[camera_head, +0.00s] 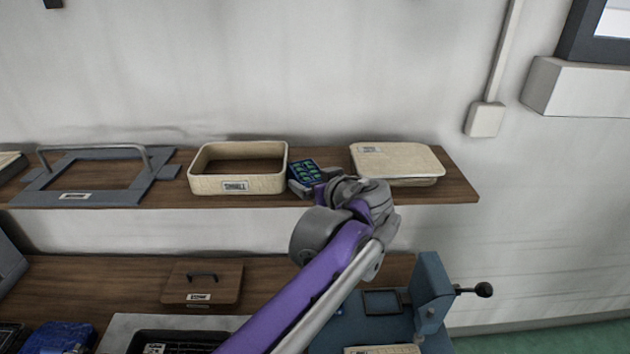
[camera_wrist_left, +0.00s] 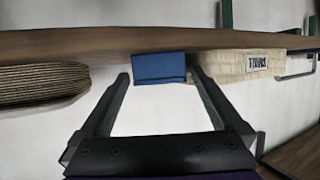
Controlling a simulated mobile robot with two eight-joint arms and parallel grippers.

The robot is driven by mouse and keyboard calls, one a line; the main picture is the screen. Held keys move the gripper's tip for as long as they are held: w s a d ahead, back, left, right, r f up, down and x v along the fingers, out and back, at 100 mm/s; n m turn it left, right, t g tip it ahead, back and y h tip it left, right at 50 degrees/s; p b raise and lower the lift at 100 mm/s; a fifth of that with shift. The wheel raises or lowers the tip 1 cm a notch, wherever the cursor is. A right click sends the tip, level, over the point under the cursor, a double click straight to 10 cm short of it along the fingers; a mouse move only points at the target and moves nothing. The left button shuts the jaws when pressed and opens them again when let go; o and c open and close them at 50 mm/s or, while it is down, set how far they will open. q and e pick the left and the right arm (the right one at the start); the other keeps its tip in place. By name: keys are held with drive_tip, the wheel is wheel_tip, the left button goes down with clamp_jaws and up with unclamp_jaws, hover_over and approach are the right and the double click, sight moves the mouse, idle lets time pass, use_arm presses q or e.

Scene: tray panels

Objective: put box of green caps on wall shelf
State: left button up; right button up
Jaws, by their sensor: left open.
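The box of green caps (camera_head: 305,172) is a small dark blue box with green pieces on top. It sits on the wall shelf (camera_head: 457,184), between an open cream bin and a cream lidded box. My left gripper (camera_head: 318,186) is at the box's front right in the head view, partly hidden by my wrist. In the left wrist view, which looks upside down, the box (camera_wrist_left: 158,68) shows its plain blue side between the tips of my open left gripper (camera_wrist_left: 160,76). A gap shows on each side of it. My right gripper is out of view.
The cream bin (camera_head: 237,184) is close on the box's left; the cream lidded box (camera_head: 396,163) is on the right. A grey handled frame (camera_head: 82,193) lies farther left on the shelf. Below, the bench holds a wooden lid (camera_head: 203,284) and a blue-grey vise-like device (camera_head: 431,290).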

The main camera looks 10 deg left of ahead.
use_arm(q)
drive_tip(key=v, duration=1.2)
drive_tip(key=s+a+f+m+g+h, duration=0.2)
drive_tip(key=s+a+f+m+g, duration=0.3)
drive_tip(key=a+f, duration=0.65)
drive_tip(key=s+a+f+h, duration=0.1)
drive_tip(key=s+f+h, duration=0.1)
drive_tip(key=s+f, duration=0.4)
drive_tip(key=s+a+f+m+h, duration=0.1)
drive_tip(key=s+f+h, duration=0.2)
drive_tip(key=s+f, duration=0.4)
wheel_tip(320, 180, down, 5)
drive_tip(key=shift+s+f+m, duration=0.1)
drive_tip(key=shift+s+m, duration=0.2)
drive_tip(key=shift+s, duration=0.05)
